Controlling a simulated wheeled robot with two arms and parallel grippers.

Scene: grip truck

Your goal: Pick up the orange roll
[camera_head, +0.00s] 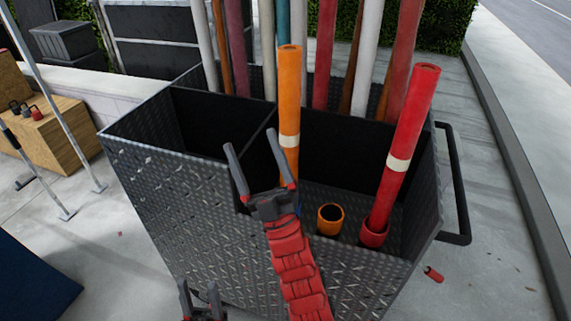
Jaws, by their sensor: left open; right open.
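The orange roll (290,90) stands nearly upright in the black metal cart, with a pale band around its middle. Its lower end is hidden behind my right gripper. My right gripper (250,141) is open, its two fingers pointing up over the cart's front part, just left of the orange roll. The right finger overlaps the roll's edge in the picture; I cannot tell whether they touch. Nothing is seen between the fingers. My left gripper (198,288) is open and empty, low at the bottom edge in front of the cart, partly cut off.
A red roll (409,130) leans in a red holder, right of an empty orange holder (330,219). Several taller rolls stand in the rear of the cart (180,200). A handle (463,190) juts out on the right. A wooden box (50,138) stands left.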

